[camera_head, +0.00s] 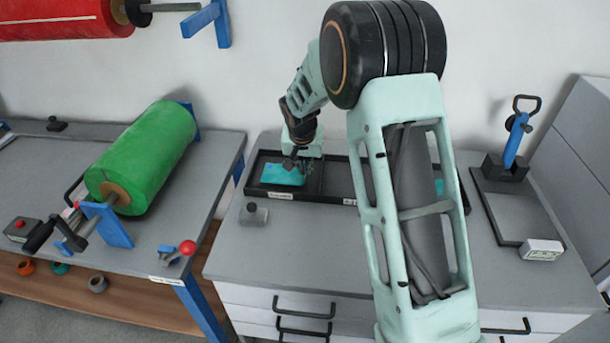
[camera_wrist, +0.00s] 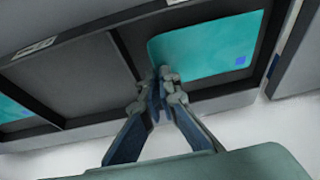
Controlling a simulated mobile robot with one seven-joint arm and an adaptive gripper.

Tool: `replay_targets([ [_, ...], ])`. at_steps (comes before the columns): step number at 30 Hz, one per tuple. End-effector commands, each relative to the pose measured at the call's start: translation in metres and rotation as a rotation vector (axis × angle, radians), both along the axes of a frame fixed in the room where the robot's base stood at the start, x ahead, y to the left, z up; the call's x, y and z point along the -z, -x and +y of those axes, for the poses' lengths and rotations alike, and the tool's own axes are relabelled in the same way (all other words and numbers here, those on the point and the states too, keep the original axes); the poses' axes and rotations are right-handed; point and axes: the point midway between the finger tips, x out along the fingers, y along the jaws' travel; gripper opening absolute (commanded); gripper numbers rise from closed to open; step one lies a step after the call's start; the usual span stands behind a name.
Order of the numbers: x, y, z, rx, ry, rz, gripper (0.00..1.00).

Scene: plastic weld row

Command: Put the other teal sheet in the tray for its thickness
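A black tray rack (camera_head: 335,182) with compartments stands at the back of the grey bench. A teal sheet (camera_head: 283,175) is in its left compartment, lying nearly flat; it also shows in the wrist view (camera_wrist: 205,50), with a small blue square near one corner. My gripper (camera_head: 291,163) is low over the back edge of this sheet. In the wrist view its fingertips (camera_wrist: 166,77) are together at the sheet's edge and appear shut on it. Another teal sheet (camera_wrist: 12,108) is in the far compartment, and a bit of it shows behind my arm (camera_head: 439,187). The middle compartment (camera_wrist: 75,78) looks empty.
A green roll (camera_head: 145,160) lies on the left bench. A small grey block with a black knob (camera_head: 253,213) stands in front of the rack. A blue-handled press (camera_head: 512,150) and a white labelled box (camera_head: 541,250) are at right. The bench front is clear.

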Motion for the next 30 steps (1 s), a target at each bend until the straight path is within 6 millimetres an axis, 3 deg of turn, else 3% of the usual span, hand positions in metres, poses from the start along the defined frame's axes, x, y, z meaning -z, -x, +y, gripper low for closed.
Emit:
replay_targets([
  [6,0.031,-0.001,0.002,-0.001,0.001,0.003,0.0],
  [18,0.038,-0.001,0.001,0.0,0.0,0.0,0.0],
  [24,0.036,-0.001,0.001,0.0,0.0,0.001,0.22],
  [30,0.036,-0.001,0.001,0.0,0.0,0.001,0.22],
])
